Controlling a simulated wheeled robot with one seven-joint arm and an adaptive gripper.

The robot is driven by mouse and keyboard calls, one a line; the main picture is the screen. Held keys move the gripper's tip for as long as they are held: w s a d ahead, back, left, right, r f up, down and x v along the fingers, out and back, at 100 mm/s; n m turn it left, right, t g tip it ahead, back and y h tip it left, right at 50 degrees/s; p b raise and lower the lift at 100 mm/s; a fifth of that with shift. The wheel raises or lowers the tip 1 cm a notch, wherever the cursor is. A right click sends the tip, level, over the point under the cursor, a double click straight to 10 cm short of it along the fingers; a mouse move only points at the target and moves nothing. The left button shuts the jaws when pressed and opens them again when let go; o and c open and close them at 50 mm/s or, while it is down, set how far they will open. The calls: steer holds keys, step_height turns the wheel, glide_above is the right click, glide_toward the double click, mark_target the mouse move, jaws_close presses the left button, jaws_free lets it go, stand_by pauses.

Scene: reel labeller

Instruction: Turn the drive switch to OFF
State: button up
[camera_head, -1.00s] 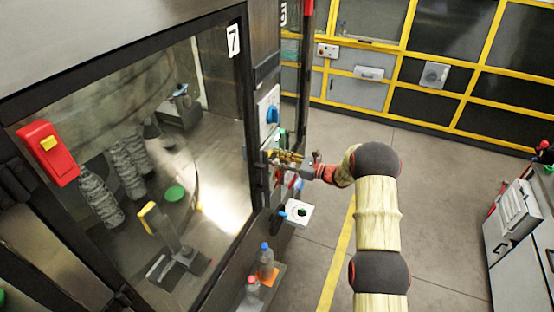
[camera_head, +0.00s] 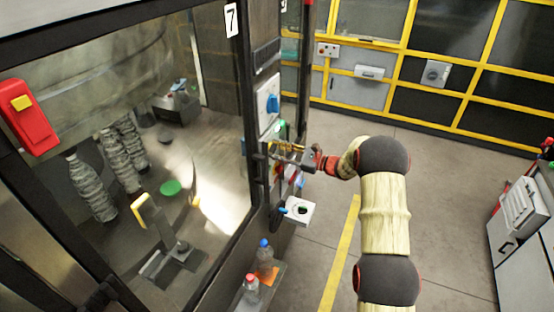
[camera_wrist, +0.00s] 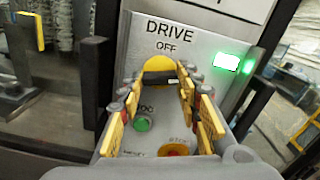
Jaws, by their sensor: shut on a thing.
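The drive switch (camera_wrist: 155,65) is in the upper middle of the wrist view. It has a yellow round plate and a dark handle, below the words DRIVE and OFF on a grey panel (camera_wrist: 205,38). My gripper (camera_wrist: 160,80) is shut on the switch handle, with yellow-padded fingers on its left and right sides. The fingers hide part of the handle, so its exact pointing is hard to tell. In the head view my gripper (camera_head: 287,150) reaches the machine's corner post from the right, and the switch is hidden there.
A green button (camera_wrist: 142,124) and a red button (camera_wrist: 175,150) sit below the switch, close to the fingers. A green light (camera_wrist: 226,62) glows at the right. A blue-handled switch (camera_head: 272,103) is above my gripper; a white box (camera_head: 299,210) juts out below.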

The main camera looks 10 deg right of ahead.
steer(key=n+b, duration=1.4)
steer(key=b, duration=1.2)
steer(key=shift+f+n+b, duration=0.1)
steer(key=shift+n+b, duration=0.3)
steer(key=o, duration=0.9)
steer(key=shift+w, duration=0.1)
steer(key=shift+d, duration=0.1)
